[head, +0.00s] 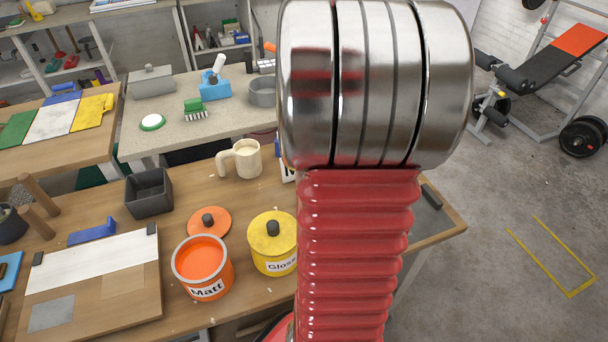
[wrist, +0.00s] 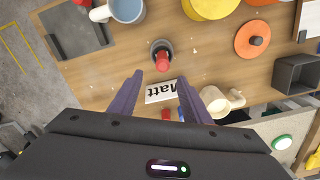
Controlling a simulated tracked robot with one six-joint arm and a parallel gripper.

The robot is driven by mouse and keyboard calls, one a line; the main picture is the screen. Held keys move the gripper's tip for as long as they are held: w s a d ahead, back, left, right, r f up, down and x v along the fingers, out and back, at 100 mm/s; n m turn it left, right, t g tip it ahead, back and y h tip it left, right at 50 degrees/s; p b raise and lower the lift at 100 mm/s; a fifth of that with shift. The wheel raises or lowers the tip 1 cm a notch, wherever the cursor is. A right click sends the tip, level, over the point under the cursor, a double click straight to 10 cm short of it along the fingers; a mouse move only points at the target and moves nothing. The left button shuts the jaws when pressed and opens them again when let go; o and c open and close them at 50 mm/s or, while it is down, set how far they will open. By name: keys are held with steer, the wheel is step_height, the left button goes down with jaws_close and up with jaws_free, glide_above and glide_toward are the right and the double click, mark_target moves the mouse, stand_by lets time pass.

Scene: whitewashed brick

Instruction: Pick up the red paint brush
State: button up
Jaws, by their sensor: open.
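In the wrist view my gripper (wrist: 160,79) is open, its two purple fingers apart above the wooden bench with nothing held between them. Just beyond the fingertips a red upright thing (wrist: 162,62) shows end-on, with a dark grey round part around or below it. It may be the red paint brush, but its bristles are not visible. A white card marked "Matt" (wrist: 165,91) lies between the fingers. A small red patch (wrist: 166,114) shows behind it, mostly hidden by my gripper. In the head view my arm hides this part of the bench.
An orange "Matt" tin (head: 203,268), an orange lid (head: 209,222) and a yellow "Gloss" tin (head: 274,243) stand on the bench. A cream mug (head: 242,159) and a dark square pot (head: 149,193) stand behind. In the wrist view a blue-grey mug (wrist: 127,9) is at top left.

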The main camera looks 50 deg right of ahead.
steer(key=shift+a+f, duration=0.1)
steer(key=shift+f, duration=4.2)
steer(key=shift+w+a+f, duration=0.1)
steer(key=shift+f, duration=1.2)
steer(key=shift+a+f, duration=0.1)
steer(key=shift+f, duration=1.2)
jaws_close()
